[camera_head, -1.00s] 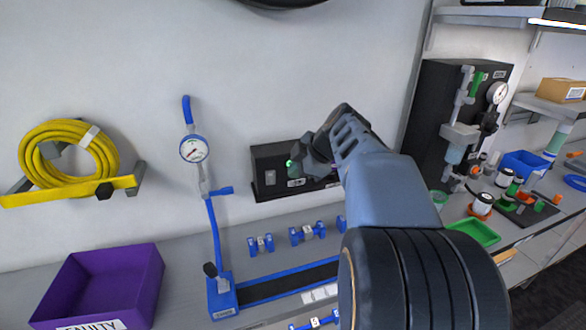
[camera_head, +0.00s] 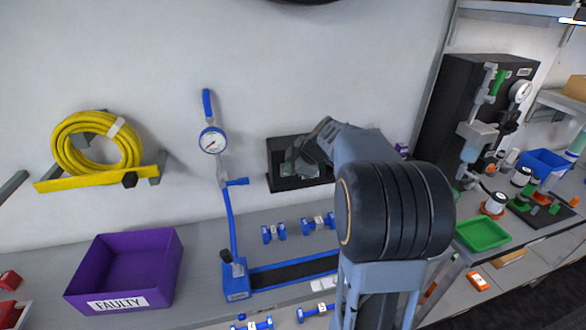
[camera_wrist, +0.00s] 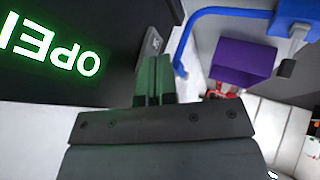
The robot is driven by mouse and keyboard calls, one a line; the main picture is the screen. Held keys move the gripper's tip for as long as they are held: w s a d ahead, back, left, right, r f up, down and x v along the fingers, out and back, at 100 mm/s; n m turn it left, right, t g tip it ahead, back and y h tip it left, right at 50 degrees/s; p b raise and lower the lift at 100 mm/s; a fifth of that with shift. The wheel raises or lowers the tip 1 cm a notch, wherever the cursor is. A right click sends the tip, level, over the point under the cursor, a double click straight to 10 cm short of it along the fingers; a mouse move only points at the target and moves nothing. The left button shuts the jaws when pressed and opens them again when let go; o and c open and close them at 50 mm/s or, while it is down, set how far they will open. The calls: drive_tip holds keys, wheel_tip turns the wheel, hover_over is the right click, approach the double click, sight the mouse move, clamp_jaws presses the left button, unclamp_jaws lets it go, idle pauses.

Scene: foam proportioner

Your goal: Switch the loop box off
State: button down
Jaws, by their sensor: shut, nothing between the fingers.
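The loop box is the black box (camera_head: 283,180) on the wall, right of the blue stand with a gauge. My gripper (camera_head: 291,165) is in front of it and hides much of its face, including the switch. In the wrist view the box's black face (camera_wrist: 95,88) fills the upper left, with glowing green letters, upside down and cut off, reading "OPE" and part of another. A small grey switch (camera_wrist: 151,44) is near the face's edge, just beyond my fingertips (camera_wrist: 153,62). My gripper is shut and empty. I cannot tell whether it touches the switch, or which way the switch is set.
A blue gauge stand (camera_head: 229,220) is left of the box. A purple bin marked FAULTY (camera_head: 125,270) is on the bench, below a yellow hose coil (camera_head: 95,145). Small blue fittings (camera_head: 273,232) lie below the box. A black panel with pipes (camera_head: 450,115) stands right.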

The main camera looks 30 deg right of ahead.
drive_tip(key=shift+w+r+g+p, duration=0.1)
drive_tip(key=shift+w+g+p, duration=0.2)
drive_tip(key=shift+g, duration=0.1)
drive_tip(key=shift+r, duration=0.1)
idle(0.3)
drive_tip(key=shift+r, duration=0.7)
